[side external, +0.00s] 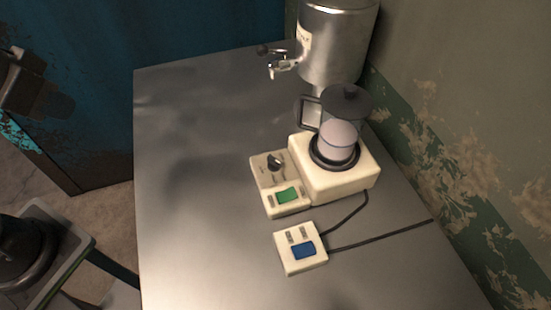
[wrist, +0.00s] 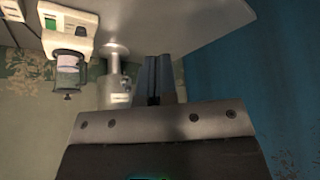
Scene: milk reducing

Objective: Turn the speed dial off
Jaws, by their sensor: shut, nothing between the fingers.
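The speed dial (side external: 274,163) is a small dark knob on the upper part of a cream control panel (side external: 263,182), above a green display (side external: 287,195). Its pointer setting is too small to read. The panel adjoins a cream heater base (side external: 366,181) bearing a lidded clear jug (side external: 340,138) of pale milk. My gripper (wrist: 155,75) is shut and empty in the wrist view, apart from the panel and dial. That view is upside down, with the heater unit (wrist: 77,15) and jug (wrist: 68,64) at upper left. I cannot make out my gripper in the side view.
A metal tank with a tap (side external: 338,45) stands behind the jug. A cream box with a blue display (side external: 303,251) lies in front of the panel, with black cables running right. The left of the metal table (side external: 190,180) is clear. A peeling wall is at right.

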